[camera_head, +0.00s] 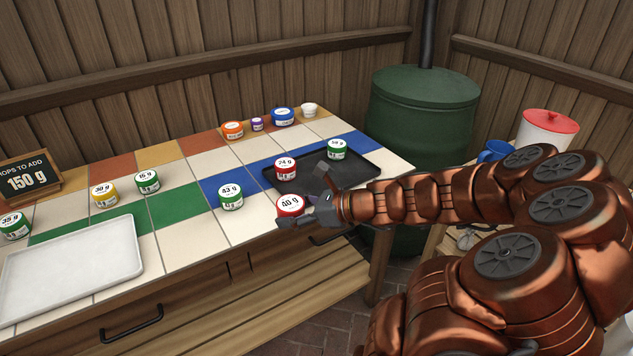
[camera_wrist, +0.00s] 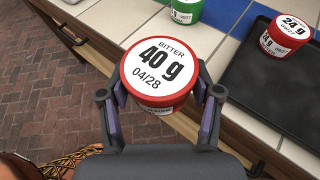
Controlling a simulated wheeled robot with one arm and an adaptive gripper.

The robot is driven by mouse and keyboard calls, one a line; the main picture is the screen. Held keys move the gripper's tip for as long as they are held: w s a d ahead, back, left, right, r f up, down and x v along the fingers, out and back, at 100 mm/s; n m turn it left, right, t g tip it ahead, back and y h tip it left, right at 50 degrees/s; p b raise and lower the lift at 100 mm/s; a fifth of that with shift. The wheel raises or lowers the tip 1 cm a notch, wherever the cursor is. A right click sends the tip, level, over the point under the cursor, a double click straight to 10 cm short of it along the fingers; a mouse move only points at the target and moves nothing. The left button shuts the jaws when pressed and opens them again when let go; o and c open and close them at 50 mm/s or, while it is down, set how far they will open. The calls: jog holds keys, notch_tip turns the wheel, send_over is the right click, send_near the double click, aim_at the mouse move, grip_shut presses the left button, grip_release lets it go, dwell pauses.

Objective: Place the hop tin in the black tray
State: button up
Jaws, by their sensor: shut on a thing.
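My gripper (camera_head: 322,207) is shut on a red hop tin (camera_head: 290,205) with a white lid marked 40 g. In the wrist view this tin (camera_wrist: 158,72) reads "BITTER 40 g 04/28" and sits between both fingers (camera_wrist: 162,100). It is at the counter's front edge, outside the black tray; its height above the counter is unclear. The black tray (camera_head: 362,173) lies just behind and to the right, partly hidden by my gripper. It also shows in the wrist view (camera_wrist: 268,88). A red 24 g tin (camera_head: 285,168) stands in it at the left.
A green tin (camera_head: 337,149) is at the tray's back corner. A green 43 g tin (camera_head: 231,196) stands left of the tray. A white tray (camera_head: 75,265), several other tins and a sign reading 150 g (camera_head: 27,178) are further left. Tiles behind the black tray are mostly clear.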

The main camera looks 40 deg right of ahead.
send_over(304, 193)
jog(key=shift+s+f, duration=0.1)
jog(key=shift+f, duration=2.4)
jog(key=shift+f, duration=0.1)
jog(key=o, duration=1.1)
